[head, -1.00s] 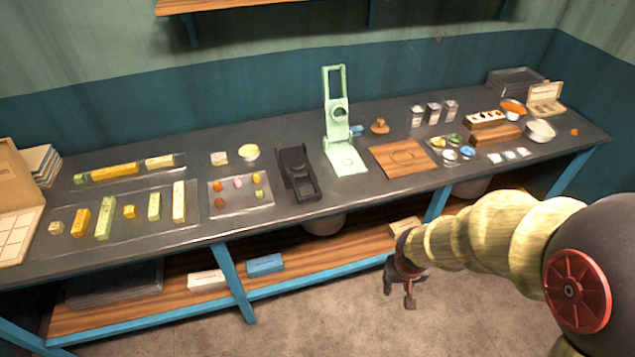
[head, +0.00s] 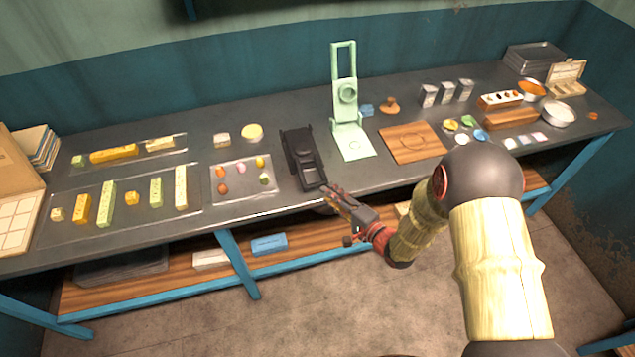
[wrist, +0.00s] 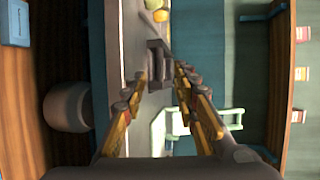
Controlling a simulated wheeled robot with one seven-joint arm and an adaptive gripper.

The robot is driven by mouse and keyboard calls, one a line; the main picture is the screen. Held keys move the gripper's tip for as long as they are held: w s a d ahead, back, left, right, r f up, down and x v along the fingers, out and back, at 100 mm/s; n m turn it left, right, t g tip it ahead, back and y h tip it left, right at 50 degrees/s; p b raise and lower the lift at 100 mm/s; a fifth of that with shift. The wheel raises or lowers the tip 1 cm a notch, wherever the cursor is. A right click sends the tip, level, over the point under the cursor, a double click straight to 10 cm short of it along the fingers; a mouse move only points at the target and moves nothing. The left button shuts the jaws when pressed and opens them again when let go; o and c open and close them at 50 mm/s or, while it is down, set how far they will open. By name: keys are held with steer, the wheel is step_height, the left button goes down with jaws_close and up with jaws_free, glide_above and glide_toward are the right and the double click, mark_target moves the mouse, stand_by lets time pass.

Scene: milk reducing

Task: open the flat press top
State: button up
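A low black press (head: 303,160) lies on the dark worktop near its front edge, its top down flat. A pale green press (head: 345,105) with a tall upright frame stands just right of it. I cannot tell by name which is the flat press. My gripper (head: 331,192) is at the front edge of the worktop, close to the near end of the black press. In the wrist view my gripper (wrist: 161,76) is open, its fingers apart with nothing between them. The black press (wrist: 158,60) shows ahead between the fingertips, and the green press (wrist: 208,124) lies to the right.
A clear tray (head: 245,190) of small coloured pieces sits left of the black press. A wooden board (head: 413,152) lies right of the green press. The worktop (head: 290,206) has a front edge just under my gripper, with a wooden shelf (head: 310,240) below.

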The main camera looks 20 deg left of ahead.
mark_target(316, 185)
steer(key=shift+b+x, duration=0.65)
steer(key=shift+x, duration=3.25)
steer(key=shift+f, duration=0.15)
steer(key=shift+c, duration=1.3)
steer(key=shift+d, duration=0.1)
steer(key=c, duration=0.4)
jaws_close()
